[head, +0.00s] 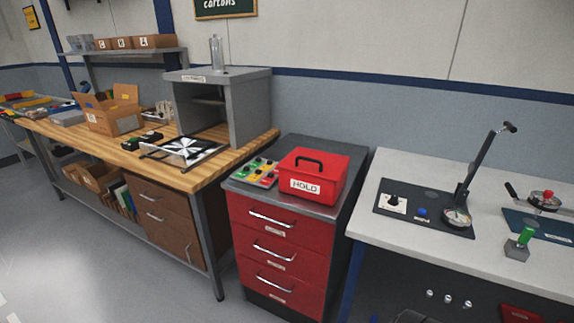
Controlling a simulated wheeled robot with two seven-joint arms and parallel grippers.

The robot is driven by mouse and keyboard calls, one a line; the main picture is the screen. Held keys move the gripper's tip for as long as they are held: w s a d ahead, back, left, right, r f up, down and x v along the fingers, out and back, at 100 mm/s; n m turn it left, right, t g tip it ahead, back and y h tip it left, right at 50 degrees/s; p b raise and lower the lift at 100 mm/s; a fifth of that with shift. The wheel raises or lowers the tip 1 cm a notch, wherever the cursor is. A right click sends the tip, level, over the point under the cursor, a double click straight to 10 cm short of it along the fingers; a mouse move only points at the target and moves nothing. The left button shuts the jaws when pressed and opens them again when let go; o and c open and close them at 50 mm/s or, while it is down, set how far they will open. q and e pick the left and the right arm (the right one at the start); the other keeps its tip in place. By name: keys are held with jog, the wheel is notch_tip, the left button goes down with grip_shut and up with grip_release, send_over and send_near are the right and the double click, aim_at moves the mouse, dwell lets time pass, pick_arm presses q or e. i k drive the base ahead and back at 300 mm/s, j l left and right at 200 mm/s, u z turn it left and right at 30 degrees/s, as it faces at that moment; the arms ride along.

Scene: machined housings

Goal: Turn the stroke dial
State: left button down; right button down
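A small white plate with a black knob (393,201), which looks like the stroke dial, sits at the left of a dark base plate (420,221) on the light-topped bench at the right. Its lettering and setting are too small to read. A blue button (422,212) is just right of it. A round gauge (456,217) and a tall black lever (478,165) stand at the base's right end. Neither of my grippers shows in the head view.
A red HOLD box (312,176) and a board of coloured parts (254,172) stand on the red drawer cabinet (275,248). A green-handled tool (520,244) rests on the bench right of the base. The bench top (400,245) in front of the base is clear.

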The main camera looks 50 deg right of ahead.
aim_at(393, 200)
jog(key=z, duration=2.55)
